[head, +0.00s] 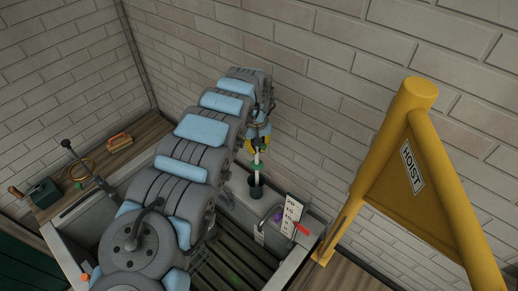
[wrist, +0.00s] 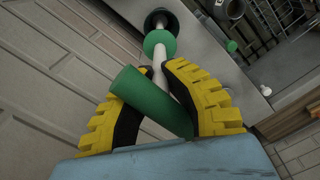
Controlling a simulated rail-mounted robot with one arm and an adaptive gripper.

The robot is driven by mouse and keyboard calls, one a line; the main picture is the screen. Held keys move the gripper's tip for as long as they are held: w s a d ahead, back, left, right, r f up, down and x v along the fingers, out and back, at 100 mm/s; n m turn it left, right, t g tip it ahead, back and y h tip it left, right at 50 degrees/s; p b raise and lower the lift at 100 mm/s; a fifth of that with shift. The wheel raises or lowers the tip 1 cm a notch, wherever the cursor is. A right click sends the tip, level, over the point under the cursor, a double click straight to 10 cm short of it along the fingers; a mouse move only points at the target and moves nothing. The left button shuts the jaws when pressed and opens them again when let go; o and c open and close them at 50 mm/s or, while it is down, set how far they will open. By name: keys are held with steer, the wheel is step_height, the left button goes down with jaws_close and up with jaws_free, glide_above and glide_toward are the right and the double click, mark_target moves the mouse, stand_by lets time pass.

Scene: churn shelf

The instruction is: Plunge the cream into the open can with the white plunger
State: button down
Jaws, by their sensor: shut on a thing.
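My gripper (wrist: 190,95) is shut on the green handle (wrist: 150,100) of the plunger, with its yellow, black-lined fingers on either side. In the head view my gripper (head: 258,138) is small and partly hidden by my arm. The plunger's white rod (head: 257,156) runs down from it, with a green collar (head: 258,167) low on the rod. The rod points into the mouth of a dark can (head: 256,190), which shows in the wrist view as a dark round shape (wrist: 160,17). How deep the rod goes, and any cream, cannot be seen.
A white marked scale (head: 290,215) with a red pointer (head: 302,229) stands right of the can. A yellow hoist post (head: 400,130) rises at right. The brick wall is close behind. A slatted trough (head: 245,255) lies in front; a brush (head: 119,141) is on the left shelf.

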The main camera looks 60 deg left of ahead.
steer(key=shift+s+r+p, duration=0.2)
steer(key=shift+r+p, duration=1.25)
steer(key=shift+r, duration=2.85)
